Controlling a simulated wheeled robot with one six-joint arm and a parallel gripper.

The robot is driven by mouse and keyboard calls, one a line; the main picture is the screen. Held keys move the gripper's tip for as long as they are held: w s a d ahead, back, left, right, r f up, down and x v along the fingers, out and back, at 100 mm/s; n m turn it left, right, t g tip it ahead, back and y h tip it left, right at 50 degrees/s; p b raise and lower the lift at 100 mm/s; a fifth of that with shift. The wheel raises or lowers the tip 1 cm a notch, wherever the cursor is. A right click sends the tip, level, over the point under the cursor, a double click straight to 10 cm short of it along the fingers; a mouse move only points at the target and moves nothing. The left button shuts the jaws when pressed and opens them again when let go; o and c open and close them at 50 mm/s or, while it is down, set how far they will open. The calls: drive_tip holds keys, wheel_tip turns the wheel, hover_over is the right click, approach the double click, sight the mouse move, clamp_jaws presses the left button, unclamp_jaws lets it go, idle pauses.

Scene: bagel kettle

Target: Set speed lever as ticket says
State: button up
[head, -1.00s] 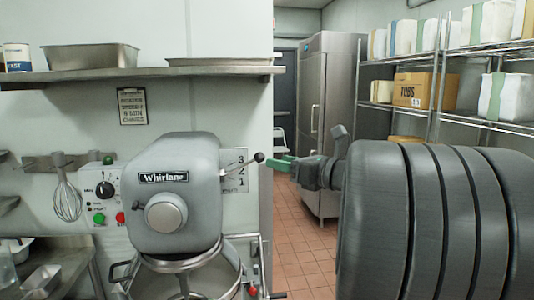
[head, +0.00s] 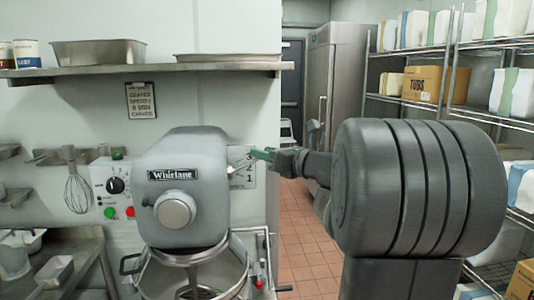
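The grey Whirlane mixer (head: 185,195) stands at the left-centre of the head view. Its number plate (head: 243,178) shows 3, 2, 1 from top to bottom at its right side. My gripper (head: 261,154), with green fingers, points left at the top of the plate, by the 3. The speed lever's knob is hidden behind or between the fingers, and little of its rod shows. I cannot tell whether the fingers are closed on it. A ticket (head: 140,100) hangs on the wall above the mixer; its small print includes a speed line, but the number is not clearly legible.
A control panel with a dial (head: 115,186) and green and red buttons is left of the mixer. The steel bowl (head: 190,275) sits below the head. A shelf (head: 200,70) runs above. Wire racks (head: 440,100) with boxes stand at right, and tiled floor (head: 303,230) is open between.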

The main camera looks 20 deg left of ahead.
clamp_jaws()
drive_tip(key=b, duration=0.2)
drive_tip(key=f+b, duration=0.1)
drive_tip(key=b, duration=0.1)
drive_tip(key=shift+w+d+f+m, duration=0.1)
drive_tip(key=shift+d+f+m, duration=0.05)
drive_tip(key=shift+f+m, duration=0.15)
drive_tip(key=f+m+t+y+b, duration=0.1)
drive_tip(key=b, duration=0.5)
drive_tip(key=f+m+t+y+b, duration=0.1)
drive_tip(key=f+m+b, duration=0.1)
drive_tip(key=b, duration=0.4)
drive_tip(key=shift+w+d+f+m, duration=0.15)
drive_tip(key=shift+w+d+m, duration=0.05)
drive_tip(key=shift+d+m, duration=0.15)
drive_tip(key=shift+y+b, duration=0.3)
drive_tip(key=shift+o, duration=1.4)
unclamp_jaws()
drive_tip(key=shift+r, duration=0.2)
drive_tip(key=shift+d, duration=0.1)
